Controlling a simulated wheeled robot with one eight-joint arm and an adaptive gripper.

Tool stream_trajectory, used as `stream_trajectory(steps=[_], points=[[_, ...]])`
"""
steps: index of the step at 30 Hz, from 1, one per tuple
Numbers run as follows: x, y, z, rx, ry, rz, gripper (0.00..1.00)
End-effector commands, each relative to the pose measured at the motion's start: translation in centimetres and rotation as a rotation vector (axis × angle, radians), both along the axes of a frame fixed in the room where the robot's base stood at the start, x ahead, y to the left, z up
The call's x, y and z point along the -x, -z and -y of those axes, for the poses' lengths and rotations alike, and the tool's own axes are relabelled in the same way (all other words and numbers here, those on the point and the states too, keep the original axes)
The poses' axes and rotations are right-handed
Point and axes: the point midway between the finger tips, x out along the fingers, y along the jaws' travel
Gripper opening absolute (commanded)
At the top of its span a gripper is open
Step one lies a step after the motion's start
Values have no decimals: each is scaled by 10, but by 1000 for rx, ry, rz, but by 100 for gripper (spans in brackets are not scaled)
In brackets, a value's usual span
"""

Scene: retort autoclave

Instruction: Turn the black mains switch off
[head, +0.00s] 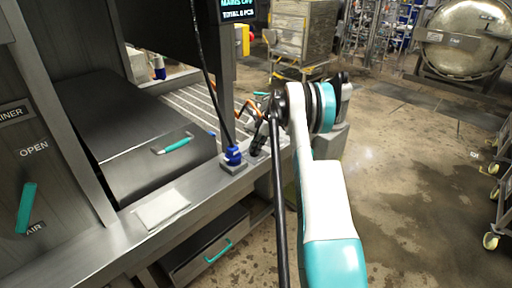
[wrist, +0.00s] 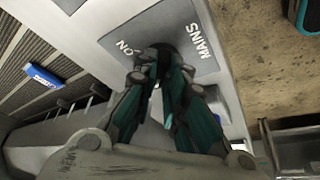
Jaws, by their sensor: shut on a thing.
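The black mains switch (wrist: 168,50) sits on a grey plate marked MAINS and ON in the wrist view. It is mostly hidden by the fingers. My gripper (wrist: 166,66) has both fingertips closed around it, near the ON mark. In the head view my gripper (head: 258,140) is at the right end of the steel bench, and the switch cannot be made out there. A display (head: 238,10) at the top seems to read MAINS OFF, partly cut off.
A blue connector (head: 233,156) with a black cable stands on the bench, left of my gripper.

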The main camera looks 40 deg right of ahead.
Motion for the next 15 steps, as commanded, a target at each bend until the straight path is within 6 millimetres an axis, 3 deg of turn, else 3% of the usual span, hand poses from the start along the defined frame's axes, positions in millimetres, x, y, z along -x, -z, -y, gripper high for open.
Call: stream_trajectory(steps=[11, 12, 14, 15], points=[[1, 3, -2, 0, -8, -5, 0], [1, 3, -2, 0, -8, -5, 21], [1, 3, -2, 0, -8, -5, 32], [1, 3, -2, -1, -8, -4, 32]])
